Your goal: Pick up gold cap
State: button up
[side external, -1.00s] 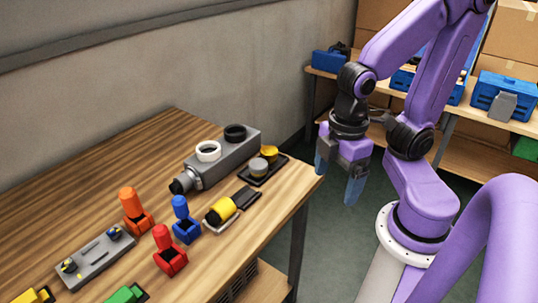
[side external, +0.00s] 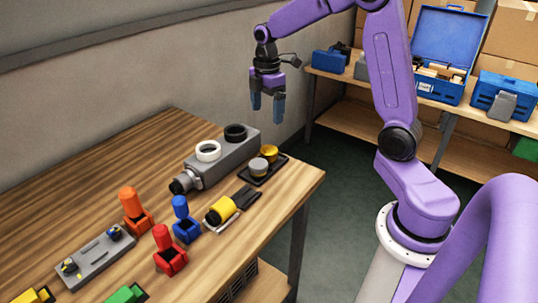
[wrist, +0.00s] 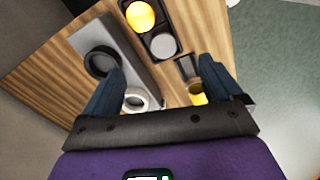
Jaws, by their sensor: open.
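The gold cap (side external: 269,153) sits in a small black tray (side external: 256,180) near the right end of the wooden table, beside a silver-grey cap (side external: 259,166). In the wrist view the gold cap (wrist: 140,16) is at the top, ahead of my fingers, with the silver cap (wrist: 163,45) just below it. My gripper (side external: 267,108) is open and empty, pointing down, well above the far right part of the table. In the wrist view my fingers (wrist: 160,90) are spread apart with nothing between them.
A grey block tank (side external: 225,158) with a white ring (side external: 208,151) and a black ring (side external: 235,133) stands left of the tray. A yellow cylinder (side external: 220,209) and blue, red and orange pieces stand nearer. A back shelf holds blue boxes (side external: 445,50).

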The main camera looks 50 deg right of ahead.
jog(key=w+d, duration=0.2)
jog(key=d, duration=0.2)
send_over(268, 150)
jog(key=f, duration=1.2)
jog(key=shift+s+d+f, duration=0.15)
jog(key=shift+s+f, duration=0.2)
jog(key=shift+s, duration=0.05)
jog(key=shift+w+f, duration=0.2)
jog(key=shift+f, duration=1.1)
jog(key=shift+w+f, duration=0.2)
jog(key=shift+f, duration=1.1)
jog(key=c, duration=1.1)
